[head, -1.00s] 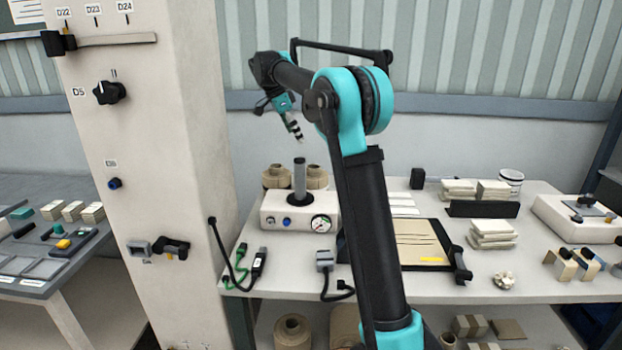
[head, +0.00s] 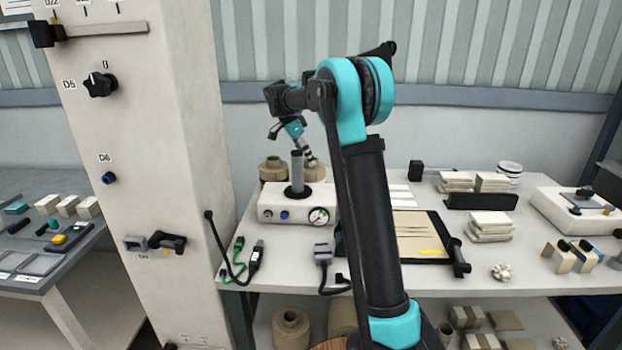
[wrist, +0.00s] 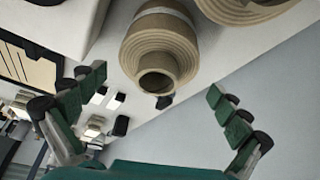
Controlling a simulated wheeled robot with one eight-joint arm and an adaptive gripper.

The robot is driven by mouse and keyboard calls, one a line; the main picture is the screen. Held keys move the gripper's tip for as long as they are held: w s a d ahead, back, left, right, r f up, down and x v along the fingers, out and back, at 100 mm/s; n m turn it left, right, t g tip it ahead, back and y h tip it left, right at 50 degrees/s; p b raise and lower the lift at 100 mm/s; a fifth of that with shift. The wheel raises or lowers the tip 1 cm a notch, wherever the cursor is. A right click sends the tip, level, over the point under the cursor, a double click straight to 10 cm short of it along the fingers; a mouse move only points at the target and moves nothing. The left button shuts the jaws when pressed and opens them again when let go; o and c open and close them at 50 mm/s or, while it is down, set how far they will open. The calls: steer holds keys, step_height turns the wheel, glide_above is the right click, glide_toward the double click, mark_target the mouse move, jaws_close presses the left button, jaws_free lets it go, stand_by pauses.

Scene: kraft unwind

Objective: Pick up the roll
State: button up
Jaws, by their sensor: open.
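A brown kraft roll (wrist: 160,50) with a hollow core is in the upper middle of the wrist view, ahead of my open gripper (wrist: 155,90). The fingers stand apart on either side of it, and nothing is between them. A second roll (wrist: 240,8) is cut off at the top edge. In the head view, one roll (head: 273,168) stands at the back left of the bench, and another (head: 314,171) stands to its right, partly hidden by the grey spindle. My gripper (head: 309,157) is small there, close by the right roll; whether it touches is unclear.
A white box (head: 270,206) with a grey upright spindle (head: 297,172) and a gauge stands in front of the rolls. A tall white column (head: 150,200) rises at left. More rolls (head: 291,326) lie on the lower shelf.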

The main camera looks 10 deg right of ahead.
steer(key=x, duration=0.5)
steer(key=shift+c, duration=0.5)
steer(key=shift+r, duration=0.1)
steer(key=c, duration=0.7)
